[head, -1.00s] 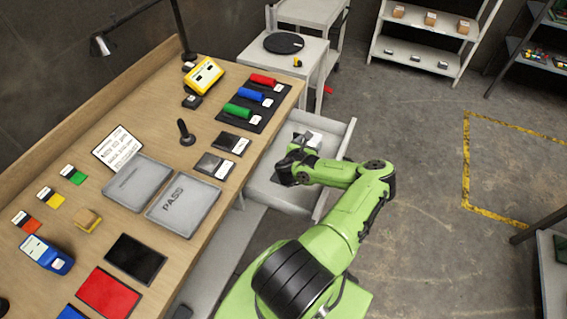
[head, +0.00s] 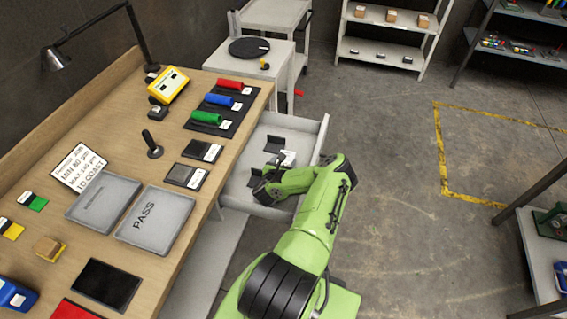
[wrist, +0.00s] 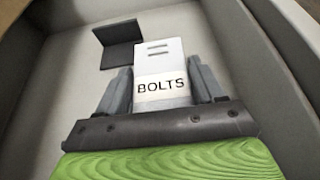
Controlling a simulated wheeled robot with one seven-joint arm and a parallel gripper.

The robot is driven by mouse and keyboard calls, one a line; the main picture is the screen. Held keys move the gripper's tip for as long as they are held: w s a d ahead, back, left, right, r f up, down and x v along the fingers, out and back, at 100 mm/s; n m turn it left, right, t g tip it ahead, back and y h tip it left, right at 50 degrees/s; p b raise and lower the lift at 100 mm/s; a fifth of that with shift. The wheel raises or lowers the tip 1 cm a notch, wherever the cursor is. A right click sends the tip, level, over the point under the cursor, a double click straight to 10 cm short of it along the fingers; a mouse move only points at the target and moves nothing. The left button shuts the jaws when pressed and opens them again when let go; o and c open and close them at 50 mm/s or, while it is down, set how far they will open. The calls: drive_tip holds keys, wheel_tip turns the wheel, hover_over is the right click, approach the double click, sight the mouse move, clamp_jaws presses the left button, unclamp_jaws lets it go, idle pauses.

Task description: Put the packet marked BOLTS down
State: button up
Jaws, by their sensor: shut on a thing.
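The packet marked BOLTS (wrist: 162,65) is a white packet with black lettering, seen upright in the wrist view between the two grey fingers. My gripper (wrist: 161,88) is shut on it, one finger on each side. In the head view my gripper (head: 272,177) is inside the open grey drawer (head: 309,147) at the side of the workbench. A small white part of the packet (head: 289,158) shows there beyond the fingers. The wrist view shows the drawer floor (wrist: 70,65) around the packet. I cannot tell whether the packet touches the floor.
A dark angled piece (wrist: 120,45) stands in the drawer just behind the packet; it also shows in the head view (head: 274,144). Drawer walls close in on the sides. The workbench (head: 165,130) is at left, holding grey trays (head: 155,218). A small table (head: 275,62) stands behind the drawer.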

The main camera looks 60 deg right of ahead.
drive_tip(key=shift+f, duration=0.3)
drive_tip(key=o, duration=1.1)
drive_tip(key=shift+o, duration=0.2)
drive_tip(key=shift+r, duration=0.45)
drive_tip(key=p+v, duration=0.2)
drive_tip(key=v, duration=1)
drive_tip(key=shift+p, duration=0.4)
drive_tip(key=shift+r, duration=0.15)
